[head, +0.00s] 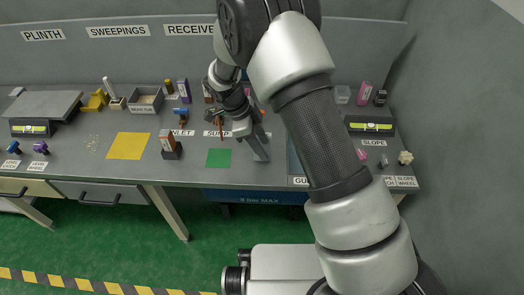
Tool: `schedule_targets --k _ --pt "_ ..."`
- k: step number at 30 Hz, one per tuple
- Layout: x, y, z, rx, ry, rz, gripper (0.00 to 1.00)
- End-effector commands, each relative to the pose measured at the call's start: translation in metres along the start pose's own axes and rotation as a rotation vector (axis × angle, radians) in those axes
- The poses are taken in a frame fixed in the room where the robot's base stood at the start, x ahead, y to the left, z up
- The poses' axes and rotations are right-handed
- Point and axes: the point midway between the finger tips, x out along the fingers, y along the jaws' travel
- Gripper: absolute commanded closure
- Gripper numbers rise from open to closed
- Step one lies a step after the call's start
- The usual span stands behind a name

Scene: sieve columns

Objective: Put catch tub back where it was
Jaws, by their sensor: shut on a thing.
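My gripper (243,128) is in the head view, low over the middle of the bench, behind the green square (219,158). It is shut on a grey, flat-sided thing (260,149) that stands tilted at its right. This looks like the catch tub, but its opening and inside are hidden. I cannot tell whether its lower end touches the bench. The green square lies bare just left of it, with a label partly covered by my gripper behind it.
A yellow square (129,146) lies bare to the left. A small red-and-dark block (171,147) stands between the squares. A blue crate (262,196) is under the bench. My arm hides much of the right side.

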Motion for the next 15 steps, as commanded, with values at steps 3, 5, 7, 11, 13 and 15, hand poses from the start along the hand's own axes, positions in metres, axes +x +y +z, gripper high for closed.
schedule_targets --k 3,5,7,11,13,15 --pt "0.02 0.001 0.008 -0.001 0.002 0.003 0.79" --pt "0.023 0.0 0.009 0.0 0.001 0.001 0.79" --pt "0.023 0.0 0.01 0.001 0.0 0.0 0.79" --pt "0.023 0.0 0.009 0.001 0.0 0.0 0.79" --pt "0.024 0.0 0.01 0.001 0.001 0.0 0.79" --pt "0.027 0.0 0.011 0.001 0.001 0.0 0.79"
